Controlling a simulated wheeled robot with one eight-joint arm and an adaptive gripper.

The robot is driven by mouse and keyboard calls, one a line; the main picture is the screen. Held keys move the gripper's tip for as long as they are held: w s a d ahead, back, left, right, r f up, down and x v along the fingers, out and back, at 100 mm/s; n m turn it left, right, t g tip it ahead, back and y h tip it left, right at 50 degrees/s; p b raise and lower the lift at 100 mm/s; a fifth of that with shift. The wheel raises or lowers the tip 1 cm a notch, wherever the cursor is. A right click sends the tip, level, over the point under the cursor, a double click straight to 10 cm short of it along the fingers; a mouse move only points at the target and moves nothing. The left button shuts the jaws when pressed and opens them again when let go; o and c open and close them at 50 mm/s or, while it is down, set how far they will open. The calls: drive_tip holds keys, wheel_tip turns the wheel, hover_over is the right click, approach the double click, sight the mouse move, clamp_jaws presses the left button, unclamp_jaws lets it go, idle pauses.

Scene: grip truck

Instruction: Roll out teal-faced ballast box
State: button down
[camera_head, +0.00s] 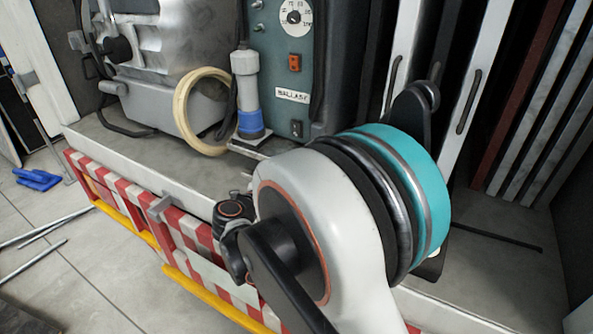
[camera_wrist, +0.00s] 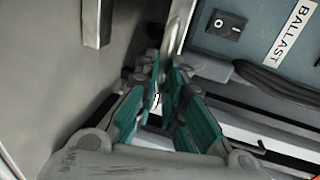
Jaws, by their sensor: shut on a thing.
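The teal-faced ballast box (camera_head: 283,72) stands on the grey truck bed in the head view. Its front carries a dial, an orange switch and a BALLAST label. In the wrist view the box (camera_wrist: 225,48) fills the upper right, with a black switch and the label. My gripper (camera_wrist: 167,68) has teal finger pads that close together at the tips on a pale metal bar (camera_wrist: 181,27) beside the box face. I cannot tell how the bar joins the box. In the head view my arm hides the gripper and the box's lower right.
A grey plug with a blue collar (camera_head: 250,95) and a cream hose coil (camera_head: 205,110) are left of the box front. A grey metal machine (camera_head: 165,50) stands further left. Upright panels (camera_head: 480,70) are at right. The red-and-white striped edge (camera_head: 130,195) borders open tiled floor.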

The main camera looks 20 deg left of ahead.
drive_tip(key=shift+s+a+f, duration=0.1)
drive_tip(key=shift+s, duration=1.2)
drive_tip(key=shift+s+a, duration=0.1)
drive_tip(key=shift+s, duration=1.2)
drive_tip(key=c, duration=1.7)
unclamp_jaws()
drive_tip(key=shift+s, duration=0.2)
drive_tip(key=v, duration=1.2)
drive_tip(key=shift+a, duration=0.1)
